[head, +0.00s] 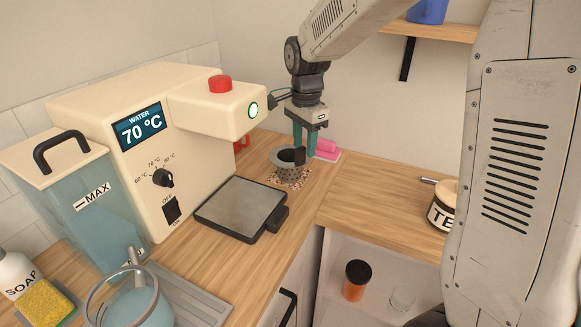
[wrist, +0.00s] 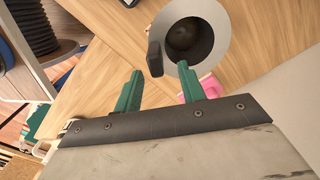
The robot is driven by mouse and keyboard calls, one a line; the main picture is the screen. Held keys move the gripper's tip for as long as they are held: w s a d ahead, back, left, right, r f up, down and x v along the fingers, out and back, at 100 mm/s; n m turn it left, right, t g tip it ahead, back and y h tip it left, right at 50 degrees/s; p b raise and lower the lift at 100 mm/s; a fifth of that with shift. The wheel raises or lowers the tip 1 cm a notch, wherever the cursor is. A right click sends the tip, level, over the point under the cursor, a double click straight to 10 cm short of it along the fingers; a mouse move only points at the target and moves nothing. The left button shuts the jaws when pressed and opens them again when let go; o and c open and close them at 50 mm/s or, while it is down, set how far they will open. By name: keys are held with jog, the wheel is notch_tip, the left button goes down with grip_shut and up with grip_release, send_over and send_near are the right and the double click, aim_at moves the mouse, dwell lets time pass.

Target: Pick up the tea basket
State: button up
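The tea basket (head: 284,170) is a grey perforated cup with a wide rim and a dark upright handle tab. It stands on the wooden counter, on a small speckled mat (head: 291,182). My gripper (head: 305,148) is above its handle side, pointing down, with two green fingers. In the wrist view the fingers (wrist: 160,77) are apart and empty. The basket (wrist: 213,38) shows there from above, its handle lying just beyond the gap between the fingertips. I cannot tell whether a finger touches it.
A cream water dispenser (head: 140,115) stands left, with a black-framed plate (head: 240,207) in front. A pink object (head: 326,148) lies close behind the basket. A tea jar (head: 442,205) stands right. The counter between the basket and the jar is mostly clear.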

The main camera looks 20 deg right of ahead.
aim_at(304, 162)
jog(key=shift+s+f, duration=0.1)
jog(key=shift+f, duration=1.4)
grip_shut()
